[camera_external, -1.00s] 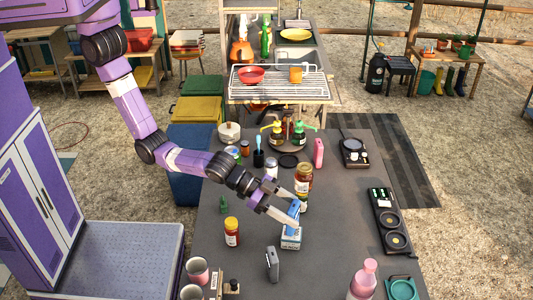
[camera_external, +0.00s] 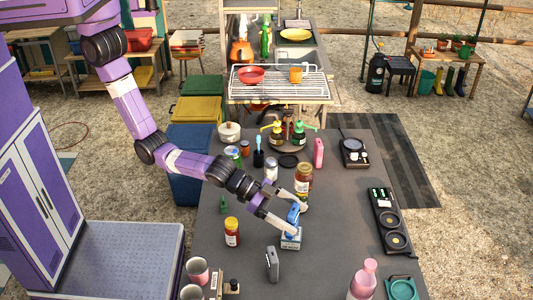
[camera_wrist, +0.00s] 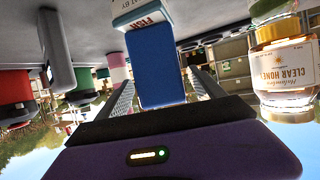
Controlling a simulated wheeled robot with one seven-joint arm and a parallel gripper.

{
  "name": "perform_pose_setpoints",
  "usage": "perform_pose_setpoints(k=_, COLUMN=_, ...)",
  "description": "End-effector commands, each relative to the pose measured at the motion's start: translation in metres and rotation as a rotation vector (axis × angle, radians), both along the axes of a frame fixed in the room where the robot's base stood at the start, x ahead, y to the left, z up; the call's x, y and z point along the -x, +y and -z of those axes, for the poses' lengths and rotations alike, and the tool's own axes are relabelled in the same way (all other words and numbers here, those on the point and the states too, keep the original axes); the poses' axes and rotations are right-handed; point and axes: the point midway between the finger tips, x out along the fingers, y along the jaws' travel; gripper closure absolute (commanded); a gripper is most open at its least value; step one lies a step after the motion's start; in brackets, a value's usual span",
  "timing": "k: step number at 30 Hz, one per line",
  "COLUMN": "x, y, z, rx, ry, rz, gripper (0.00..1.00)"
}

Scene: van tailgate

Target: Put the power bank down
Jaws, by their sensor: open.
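A blue block, apparently the power bank (camera_external: 293,214), is upright between the fingers of my gripper (camera_external: 299,216). It stands at a white and blue carton (camera_external: 291,240), seemingly on top of it. My gripper is open around the block. The underside of the block and its exact contact with the carton are hard to make out.
A honey jar (camera_external: 304,178) stands close behind my gripper. A grey upright slab (camera_external: 272,264) is in front of the carton and a red-labelled jar (camera_external: 232,232) is to the left. The table (camera_external: 335,225) is clear to the right, up to a black dial panel (camera_external: 391,220).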

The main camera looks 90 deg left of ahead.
Motion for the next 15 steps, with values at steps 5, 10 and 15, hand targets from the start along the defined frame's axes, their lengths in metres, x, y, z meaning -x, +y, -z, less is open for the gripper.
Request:
perform_pose_setpoints(k=5, x=0.01, y=0.004, z=-0.006, rx=0.001, ry=0.0, rz=0.0, gripper=0.22)
perform_pose_setpoints(k=10, x=0.034, y=0.014, z=-0.017, rx=0.002, ry=0.0, rz=0.001, gripper=0.22)
perform_pose_setpoints(k=15, x=0.063, y=0.026, z=-0.03, rx=0.001, ry=-0.001, rz=0.001, gripper=0.22)
